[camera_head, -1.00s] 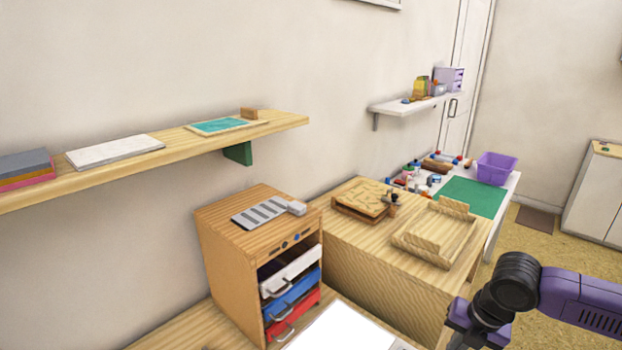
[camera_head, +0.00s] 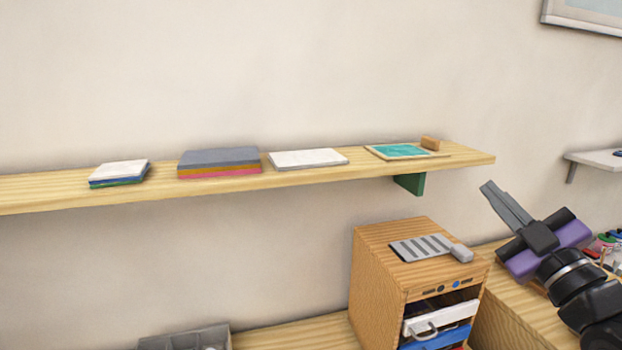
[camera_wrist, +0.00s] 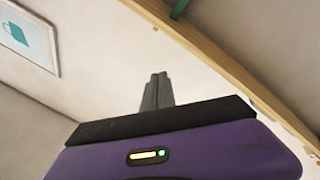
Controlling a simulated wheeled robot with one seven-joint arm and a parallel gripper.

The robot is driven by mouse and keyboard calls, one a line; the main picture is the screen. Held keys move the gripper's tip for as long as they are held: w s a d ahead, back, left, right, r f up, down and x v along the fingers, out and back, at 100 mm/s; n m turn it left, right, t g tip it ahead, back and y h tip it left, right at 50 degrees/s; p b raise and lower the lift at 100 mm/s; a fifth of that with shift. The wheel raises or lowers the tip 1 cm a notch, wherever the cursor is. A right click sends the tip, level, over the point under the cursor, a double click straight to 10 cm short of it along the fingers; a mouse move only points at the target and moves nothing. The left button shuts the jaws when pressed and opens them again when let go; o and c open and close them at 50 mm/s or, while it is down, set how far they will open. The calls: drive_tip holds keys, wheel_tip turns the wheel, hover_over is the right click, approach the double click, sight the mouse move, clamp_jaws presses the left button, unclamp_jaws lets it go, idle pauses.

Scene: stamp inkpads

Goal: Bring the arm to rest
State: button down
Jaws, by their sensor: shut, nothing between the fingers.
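My gripper (camera_head: 490,190) is at the right of the head view, raised in front of the wall. Its grey fingers point up and to the left, and they are together with nothing between them. It is just right of and below the right end of the wooden shelf (camera_head: 470,160), above and to the right of the wooden drawer cabinet (camera_head: 375,290). In the wrist view the closed fingers (camera_wrist: 157,76) point at the bare wall, and the underside of a wooden shelf edge (camera_wrist: 215,68) runs diagonally on the right.
The shelf holds a small white-topped stack (camera_head: 120,172), a grey-topped stack (camera_head: 220,162), a white pad (camera_head: 308,158) and a teal panel (camera_head: 403,151). A striped grey plate (camera_head: 420,248) lies on the cabinet. A grey tray (camera_head: 185,338) sits lower left.

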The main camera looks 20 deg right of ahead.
drive_tip(key=s+a+r+m+t+h, duration=0.1)
drive_tip(key=s+a+r+m+h, duration=0.15)
drive_tip(key=m+h, duration=0.55)
drive_tip(key=s+a+f+m+g, duration=0.1)
drive_tip(key=s+a+f+m, duration=0.25)
drive_tip(key=f, duration=0.25)
drive_tip(key=s+a+f+m+g+h, duration=0.1)
drive_tip(key=s+a+f+m+g, duration=0.1)
drive_tip(key=a+f+m, duration=0.3)
drive_tip(key=s+a+f+m+g, duration=0.1)
drive_tip(key=s+a+f+m, duration=0.15)
drive_tip(key=f, duration=0.35)
drive_tip(key=s+a+f+n+g+y, duration=0.2)
drive_tip(key=s+a+f+n+y, duration=0.3)
drive_tip(key=s+f, duration=0.3)
drive_tip(key=s+a+f+n+g+y, duration=0.2)
drive_tip(key=s+a+f+n+y, duration=0.4)
drive_tip(key=s, duration=0.6)
wheel_tip(320, 180, down, 3)
drive_tip(key=shift+a+f+n+y, duration=0.1)
drive_tip(key=shift+a+n+y, duration=0.2)
drive_tip(key=shift+a+y, duration=0.6)
drive_tip(key=shift+a, duration=0.15)
